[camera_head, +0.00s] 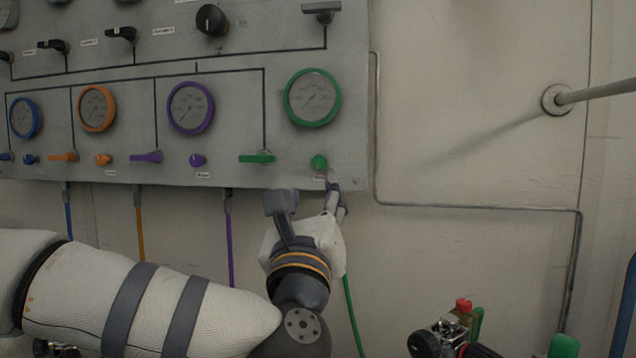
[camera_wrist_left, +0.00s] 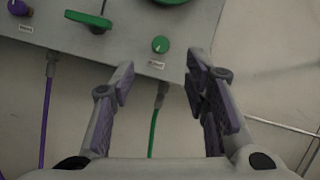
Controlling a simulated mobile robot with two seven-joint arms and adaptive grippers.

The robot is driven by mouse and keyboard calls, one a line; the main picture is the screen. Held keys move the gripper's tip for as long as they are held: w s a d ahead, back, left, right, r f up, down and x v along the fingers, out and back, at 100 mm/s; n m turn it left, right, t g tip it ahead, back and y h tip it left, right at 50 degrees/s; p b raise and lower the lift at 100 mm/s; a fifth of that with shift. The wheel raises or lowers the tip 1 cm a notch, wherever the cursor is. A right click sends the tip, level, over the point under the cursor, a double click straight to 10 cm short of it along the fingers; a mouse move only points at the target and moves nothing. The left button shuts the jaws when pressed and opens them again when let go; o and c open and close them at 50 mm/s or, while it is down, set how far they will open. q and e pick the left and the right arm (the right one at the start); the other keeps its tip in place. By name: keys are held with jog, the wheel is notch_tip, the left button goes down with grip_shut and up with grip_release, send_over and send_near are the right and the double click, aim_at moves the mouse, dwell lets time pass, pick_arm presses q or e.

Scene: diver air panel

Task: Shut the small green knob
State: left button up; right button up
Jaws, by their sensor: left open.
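The small green knob (camera_head: 319,162) sits at the lower right of the grey panel, below the green-rimmed gauge (camera_head: 312,97). In the left wrist view the knob (camera_wrist_left: 160,44) shows ahead of the fingers, near the panel's lower edge, with a pale pointer line on its face. My left gripper (camera_head: 312,190) is just below the knob. In the left wrist view my left gripper (camera_wrist_left: 160,80) is open and empty, its fingers apart on either side of the knob's line, and I see no contact with the knob. My right gripper is not clearly visible.
A green lever handle (camera_head: 257,158) is left of the knob, with purple (camera_head: 147,157) and orange (camera_head: 63,157) levers further left. A green hose (camera_wrist_left: 154,130) hangs below the panel. A grey pipe (camera_head: 480,207) runs along the wall at right.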

aim_at(319, 164)
pick_arm(q)
jog(key=p+x, duration=0.1)
jog(key=x, duration=0.8)
jog(key=shift+w+d+r, duration=0.1)
jog(key=shift+w, duration=0.3)
grip_shut()
